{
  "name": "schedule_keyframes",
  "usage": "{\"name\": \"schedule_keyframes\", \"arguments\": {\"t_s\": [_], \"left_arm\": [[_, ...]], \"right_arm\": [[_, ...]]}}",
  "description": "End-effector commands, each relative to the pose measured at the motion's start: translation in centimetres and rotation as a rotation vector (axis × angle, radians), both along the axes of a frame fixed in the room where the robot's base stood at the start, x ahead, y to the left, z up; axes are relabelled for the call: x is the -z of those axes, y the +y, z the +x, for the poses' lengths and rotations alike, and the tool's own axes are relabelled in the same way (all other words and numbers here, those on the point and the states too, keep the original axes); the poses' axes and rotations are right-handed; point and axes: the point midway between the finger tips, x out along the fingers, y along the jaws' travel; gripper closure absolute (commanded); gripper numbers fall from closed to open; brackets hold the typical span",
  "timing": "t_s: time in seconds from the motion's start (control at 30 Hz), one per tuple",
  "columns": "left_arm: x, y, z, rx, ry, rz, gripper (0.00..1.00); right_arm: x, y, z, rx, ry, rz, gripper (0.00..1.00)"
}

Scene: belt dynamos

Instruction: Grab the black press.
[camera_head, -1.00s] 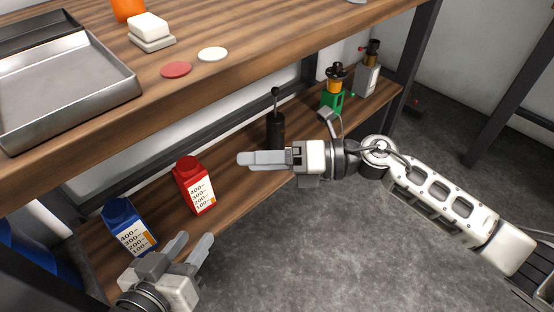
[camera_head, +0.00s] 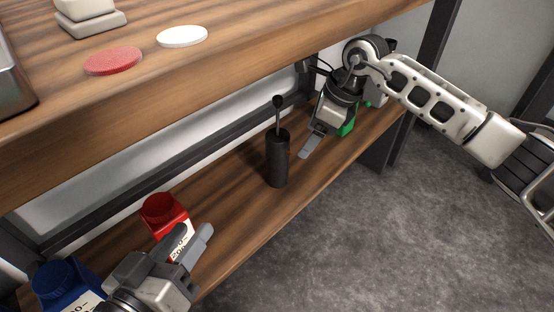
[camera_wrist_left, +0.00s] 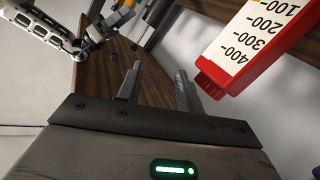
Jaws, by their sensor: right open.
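The black press (camera_head: 277,160), a dark upright cylinder with a thin rod and round knob on top, stands on the lower wooden shelf in the head view. My right gripper (camera_head: 309,146) is over the shelf just right of the press, pointing down towards the front, open and apart from it. One of its fingers shows clearly; the other is hard to make out. My left gripper (camera_head: 194,240) is at the lower left, in front of the red bottle, well left of the press. Its two fingers are apart with nothing between them in the left wrist view (camera_wrist_left: 158,88).
A red bottle (camera_head: 162,211) and a blue bottle (camera_head: 56,281) stand left on the lower shelf (camera_head: 232,205). A green item (camera_head: 348,127) is partly hidden behind my right gripper. The upper shelf (camera_head: 235,70) overhangs, holding a red disc (camera_head: 113,61) and a white disc (camera_head: 182,36).

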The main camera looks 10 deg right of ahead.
Motion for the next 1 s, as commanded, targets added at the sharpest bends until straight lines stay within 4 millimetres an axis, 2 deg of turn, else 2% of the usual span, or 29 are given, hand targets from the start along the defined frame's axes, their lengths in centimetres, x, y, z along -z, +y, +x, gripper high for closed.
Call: {"name": "schedule_keyframes", "arguments": {"t_s": [0.03, 0.1, 0.43, 0.6, 0.7, 0.83, 1.0], "left_arm": [[0.1, 0.0, 0.0, 0.001, -0.004, -0.010, 0.64], [0.0, -0.1, 0.0, 0.001, -0.005, -0.019, 0.64], [0.1, -0.2, 0.0, 0.005, -0.006, -0.047, 0.64], [0.4, -0.4, -0.1, 0.012, -0.003, -0.097, 0.64], [-0.2, -0.4, 0.0, 0.012, -0.021, -0.119, 0.64], [-1.3, -0.4, 0.1, 0.013, -0.048, -0.140, 0.64], [-1.4, -0.4, 0.1, 0.014, -0.048, -0.140, 0.64]], "right_arm": [[0.1, 1.1, 0.5, -0.002, -0.001, 0.003, 0.24], [0.1, 2.0, 1.0, -0.002, -0.001, 0.002, 0.24], [0.5, 4.4, 2.2, 0.000, 0.002, 0.002, 0.24], [3.4, 5.2, 2.6, 0.000, 0.002, 0.001, 0.24], [4.3, 5.6, 2.8, 0.001, 0.002, 0.002, 0.24], [4.7, 5.8, 2.9, 0.001, 0.001, 0.001, 0.24], [4.6, 5.7, 2.9, 0.001, 0.000, 0.001, 0.24]]}}
